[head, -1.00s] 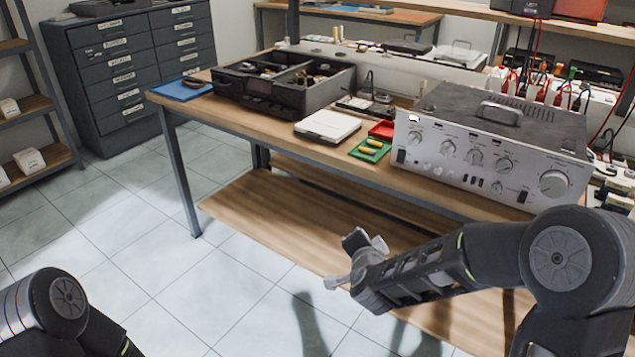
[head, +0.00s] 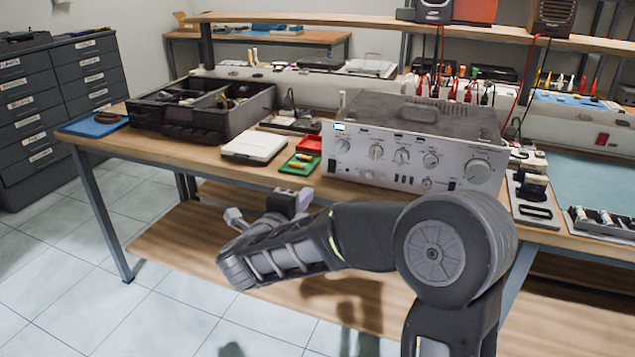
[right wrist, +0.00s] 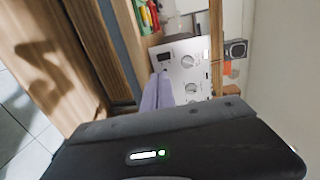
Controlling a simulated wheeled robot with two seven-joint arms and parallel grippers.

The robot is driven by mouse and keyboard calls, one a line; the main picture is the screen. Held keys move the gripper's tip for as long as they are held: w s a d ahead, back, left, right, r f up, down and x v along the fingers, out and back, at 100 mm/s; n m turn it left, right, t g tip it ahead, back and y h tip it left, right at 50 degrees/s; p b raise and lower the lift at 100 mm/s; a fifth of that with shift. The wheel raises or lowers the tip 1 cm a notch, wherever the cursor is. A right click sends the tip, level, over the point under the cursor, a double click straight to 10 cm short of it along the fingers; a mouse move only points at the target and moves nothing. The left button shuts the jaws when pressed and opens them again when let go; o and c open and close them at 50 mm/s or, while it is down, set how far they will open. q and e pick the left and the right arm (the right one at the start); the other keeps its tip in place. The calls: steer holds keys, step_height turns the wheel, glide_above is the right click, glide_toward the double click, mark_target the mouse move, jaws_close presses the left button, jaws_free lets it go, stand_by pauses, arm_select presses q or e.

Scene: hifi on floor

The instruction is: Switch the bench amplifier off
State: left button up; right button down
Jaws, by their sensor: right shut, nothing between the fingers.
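The bench amplifier (head: 410,140) stands on the wooden workbench, with a silver front panel of knobs and small switches and a dark top with a handle. It also shows sideways in the right wrist view (right wrist: 188,66). A small lit window shows at the panel's upper left in the head view. My right gripper (head: 262,207) is in front of the bench's front edge, left of and lower than the amplifier, not touching it. Its fingers (right wrist: 158,92) are shut and empty, seen against the amplifier panel in the wrist view. My left gripper is out of view.
A lower wooden shelf (head: 180,236) runs below.

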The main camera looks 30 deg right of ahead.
mark_target(330, 170)
steer(key=x, duration=1.3)
steer(key=shift+w+d+f+b, duration=0.2)
steer(key=shift+d+b, duration=0.1)
steer(key=shift+d, duration=0.1)
steer(key=shift+r, duration=0.1)
